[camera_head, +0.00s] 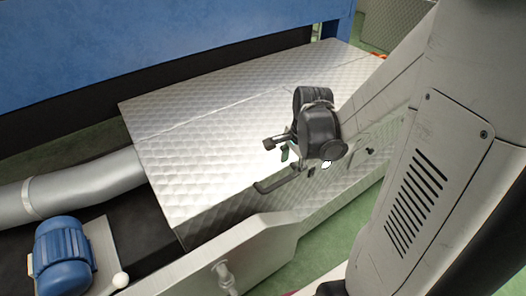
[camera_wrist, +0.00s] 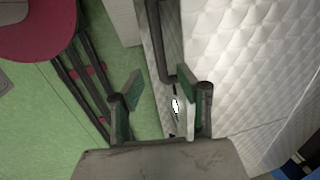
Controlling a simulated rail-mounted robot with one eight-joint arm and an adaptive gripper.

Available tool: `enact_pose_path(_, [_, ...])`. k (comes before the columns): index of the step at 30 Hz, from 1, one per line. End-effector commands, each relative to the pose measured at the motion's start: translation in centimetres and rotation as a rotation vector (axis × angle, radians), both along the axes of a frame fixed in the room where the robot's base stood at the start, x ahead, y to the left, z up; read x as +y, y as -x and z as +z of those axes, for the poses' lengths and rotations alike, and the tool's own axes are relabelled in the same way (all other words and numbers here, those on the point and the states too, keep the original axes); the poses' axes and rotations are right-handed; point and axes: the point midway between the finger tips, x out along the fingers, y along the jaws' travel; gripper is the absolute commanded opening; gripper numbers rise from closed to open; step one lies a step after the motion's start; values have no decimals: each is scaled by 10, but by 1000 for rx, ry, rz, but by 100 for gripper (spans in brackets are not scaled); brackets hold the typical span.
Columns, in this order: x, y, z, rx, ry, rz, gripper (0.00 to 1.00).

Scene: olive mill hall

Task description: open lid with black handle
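The lid (camera_head: 215,115) is a wide quilted metal panel on a metal box, and it looks closed. Its black handle (camera_head: 277,184) is a bar on the front edge. In the wrist view the handle (camera_wrist: 155,40) runs down from the top edge, and its near end bends right, close to the right finger. My gripper (camera_head: 284,149) is above the lid's front edge, just behind the handle in the head view. I cannot tell whether a finger touches the handle.
A blue motor (camera_head: 63,255) and a grey pipe (camera_head: 80,186) are at the left. A blue machine wall (camera_head: 150,40) stands behind the lid. A metal side wall (camera_head: 215,262) with a small fitting is in front. Green floor (camera_wrist: 45,120) shows left in the wrist view.

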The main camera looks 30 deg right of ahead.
Motion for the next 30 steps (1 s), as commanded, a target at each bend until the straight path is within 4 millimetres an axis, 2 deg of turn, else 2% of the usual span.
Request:
enact_pose_path(1, [0, -2, -13, 0, 0, 1, 35])
enact_pose_path(6, [1, -8, -43, 0, 0, 0, 35])
enact_pose_path(13, [1, -13, -73, 0, 0, 0, 35])
enact_pose_path(19, [2, -16, -83, 0, 0, 0, 35])
enact_pose_path(28, [2, -16, -84, 0, 0, 0, 35])
enact_pose_path(30, [2, -16, -84, 0, 0, 0, 25])
